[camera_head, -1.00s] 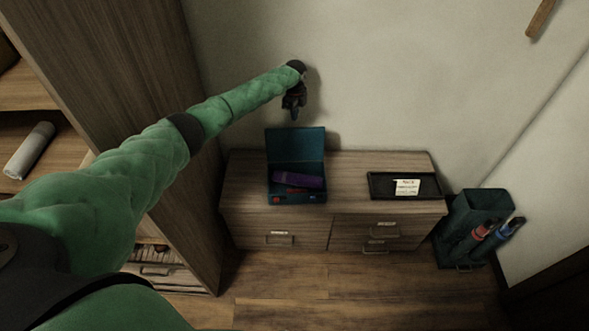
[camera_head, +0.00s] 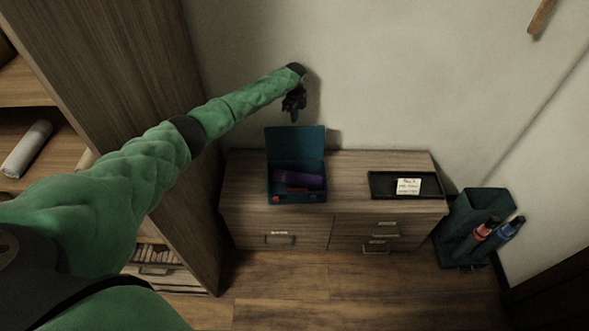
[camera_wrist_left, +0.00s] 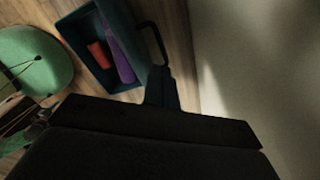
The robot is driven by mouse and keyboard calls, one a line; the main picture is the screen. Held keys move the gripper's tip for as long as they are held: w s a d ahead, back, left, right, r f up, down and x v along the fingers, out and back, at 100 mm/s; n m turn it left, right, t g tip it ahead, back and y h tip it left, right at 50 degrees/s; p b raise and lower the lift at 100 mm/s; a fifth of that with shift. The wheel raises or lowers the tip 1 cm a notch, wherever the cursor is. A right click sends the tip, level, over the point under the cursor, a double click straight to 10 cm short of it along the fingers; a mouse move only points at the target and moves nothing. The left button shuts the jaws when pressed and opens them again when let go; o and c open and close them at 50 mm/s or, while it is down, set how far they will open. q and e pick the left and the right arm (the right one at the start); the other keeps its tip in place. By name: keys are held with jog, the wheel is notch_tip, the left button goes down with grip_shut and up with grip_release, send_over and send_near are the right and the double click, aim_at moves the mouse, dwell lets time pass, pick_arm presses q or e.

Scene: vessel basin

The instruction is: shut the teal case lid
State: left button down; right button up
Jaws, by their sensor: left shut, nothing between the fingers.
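The teal case (camera_head: 297,197) stands on the left part of a wooden drawer cabinet. Its lid (camera_head: 296,143) is open and stands up at the back. A purple item (camera_head: 305,180) and a red item lie inside. My left gripper (camera_head: 294,117) is shut and empty, pointing down just above and behind the lid's top edge; I cannot tell whether it touches. In the left wrist view, the shut fingers (camera_wrist_left: 161,86) show beside the case (camera_wrist_left: 72,32), with the purple item (camera_wrist_left: 115,47) and red item (camera_wrist_left: 99,54) inside. My right gripper is out of view.
A black tray (camera_head: 378,193) with a white note (camera_head: 408,187) lies on the right of the cabinet (camera_head: 345,170). A dark teal bin (camera_head: 463,222) with red and blue items stands right of it. A tall wooden shelf (camera_head: 130,70) is on the left. The wall is close behind.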

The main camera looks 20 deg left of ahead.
pick_arm(q)
jog(key=shift+f+b, duration=1.2)
jog(key=shift+f, duration=0.6)
jog(key=shift+s+d+p, duration=0.25)
jog(key=shift+s+p, duration=0.4)
jog(key=shift+p, duration=0.1)
jog(key=shift+s+d+p, duration=0.2)
jog(key=shift+s+p, duration=0.4)
jog(key=shift+p, duration=0.15)
jog(key=shift+s+d+p, duration=0.5)
jog(key=shift+s+p, duration=0.9)
jog(key=shift+s, duration=0.15)
notch_tip(320, 180, up, 8)
jog(key=p, duration=0.6)
send_over(295, 127)
jog(key=s+d, duration=0.1)
jog(key=s, duration=0.2)
